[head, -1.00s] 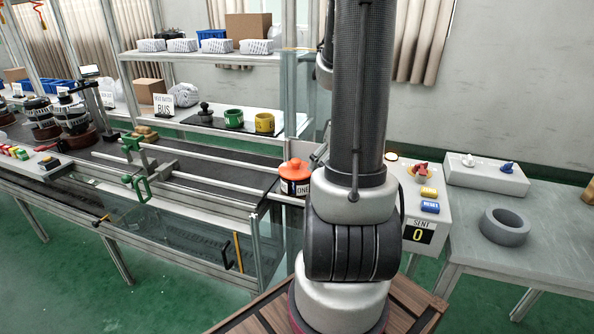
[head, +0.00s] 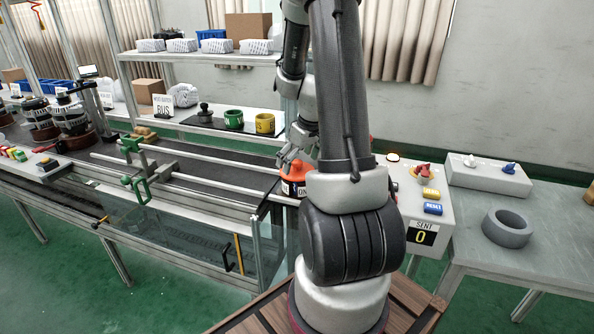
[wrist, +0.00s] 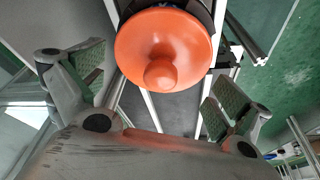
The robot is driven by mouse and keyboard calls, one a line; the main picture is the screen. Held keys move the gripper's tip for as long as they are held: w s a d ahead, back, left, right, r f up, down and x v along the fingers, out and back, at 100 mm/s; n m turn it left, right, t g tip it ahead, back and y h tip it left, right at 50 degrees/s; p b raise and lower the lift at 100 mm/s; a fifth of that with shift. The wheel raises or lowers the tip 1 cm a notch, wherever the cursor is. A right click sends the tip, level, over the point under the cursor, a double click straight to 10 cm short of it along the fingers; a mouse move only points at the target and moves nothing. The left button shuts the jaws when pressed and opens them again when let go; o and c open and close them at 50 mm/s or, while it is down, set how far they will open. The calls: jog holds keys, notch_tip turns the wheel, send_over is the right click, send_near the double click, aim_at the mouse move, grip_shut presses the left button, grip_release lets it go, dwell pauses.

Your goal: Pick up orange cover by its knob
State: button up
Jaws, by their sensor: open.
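The orange cover (head: 296,173) sits on a dark round part with a white "ONE" label at the right end of the line. My gripper (head: 292,152) is right above and against it in the head view and hides part of it. In the wrist view the orange cover (wrist: 163,50) fills the upper middle, a round dome with a knob (wrist: 161,74) at its centre. My gripper (wrist: 157,92) has its two fingers spread wide, one at each side and below the dome in the picture. Nothing is between the fingers' pads; whether anything touches the cover cannot be told.
Two rails (head: 190,164) with green clamps run along the line. A control box (head: 423,200) with buttons stands to the right. A grey ring (head: 507,228) lies on the right table. A shelf (head: 200,58) with boxes stands behind.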

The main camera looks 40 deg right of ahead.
jog(key=shift+w+f, duration=0.1)
jog(key=shift+f, duration=0.25)
jog(key=c, duration=1.4)
jog(key=shift+c, duration=0.8)
jog(key=shift+s, duration=0.2)
